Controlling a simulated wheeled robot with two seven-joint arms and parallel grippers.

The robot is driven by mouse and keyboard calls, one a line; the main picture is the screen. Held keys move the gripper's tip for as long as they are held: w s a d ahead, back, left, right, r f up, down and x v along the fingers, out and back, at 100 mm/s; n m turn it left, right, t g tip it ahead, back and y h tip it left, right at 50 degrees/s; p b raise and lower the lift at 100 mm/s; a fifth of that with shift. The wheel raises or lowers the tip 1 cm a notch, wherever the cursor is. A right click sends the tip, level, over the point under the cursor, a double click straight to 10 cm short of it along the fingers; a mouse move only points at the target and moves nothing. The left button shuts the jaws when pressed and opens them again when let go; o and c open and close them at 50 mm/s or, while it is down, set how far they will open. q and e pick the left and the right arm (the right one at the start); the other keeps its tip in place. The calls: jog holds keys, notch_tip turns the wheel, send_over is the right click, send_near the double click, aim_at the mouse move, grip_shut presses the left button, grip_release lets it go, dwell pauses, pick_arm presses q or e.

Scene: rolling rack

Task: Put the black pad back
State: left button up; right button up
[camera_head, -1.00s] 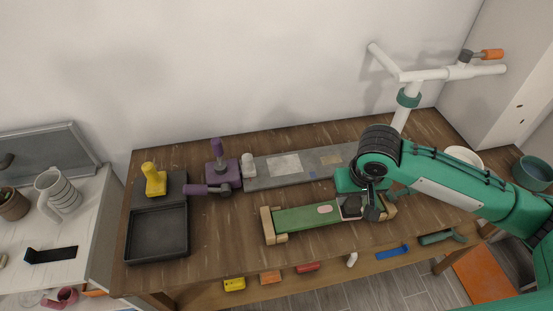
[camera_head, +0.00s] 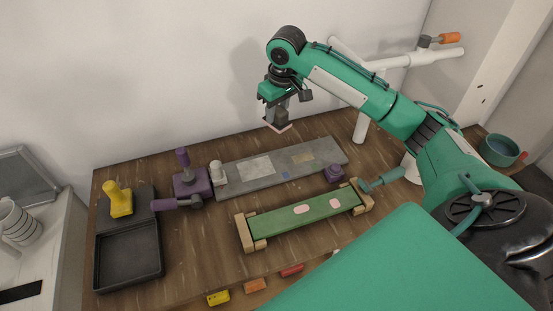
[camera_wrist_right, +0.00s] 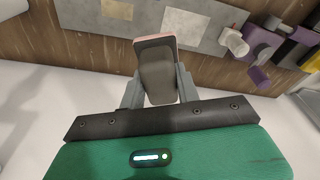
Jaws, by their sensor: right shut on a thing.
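My right gripper (camera_head: 277,112) is raised above the back of the wooden bench and is shut on a dark block with a pale pink edge, which I take to be the black pad (camera_head: 279,125). In the right wrist view the pad (camera_wrist_right: 157,72) sits between the two grey fingers of the right gripper (camera_wrist_right: 158,88), its dark face toward the camera and its pink edge at the far end. The pad is clear of the bench. My left gripper is not in view.
A green board (camera_head: 300,216) with pink patches lies in a wooden holder. Behind it is a grey slab (camera_head: 240,176). A purple clamp (camera_head: 191,184), yellow-handled tool (camera_head: 118,200) and black tray (camera_head: 128,255) stand at left. A white pipe stand (camera_head: 361,125) is at right.

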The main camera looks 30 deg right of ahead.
aim_at(283, 124)
notch_tip(283, 124, down, 17)
jog(key=p, duration=0.3)
jog(key=shift+f, duration=0.1)
jog(key=shift+f+p, duration=0.15)
jog(key=shift+p, duration=0.15)
jog(key=o, duration=0.9)
jog(key=r+b, duration=0.1)
jog(key=r, duration=0.3)
jog(key=s+r, duration=0.1)
jog(key=r, duration=0.3)
jog(key=r+b, duration=0.1)
jog(key=r, duration=0.3)
jog(key=shift+s+d+r+b, duration=0.1)
jog(key=shift+s+d+b, duration=0.05)
jog(key=shift+s+b, duration=0.2)
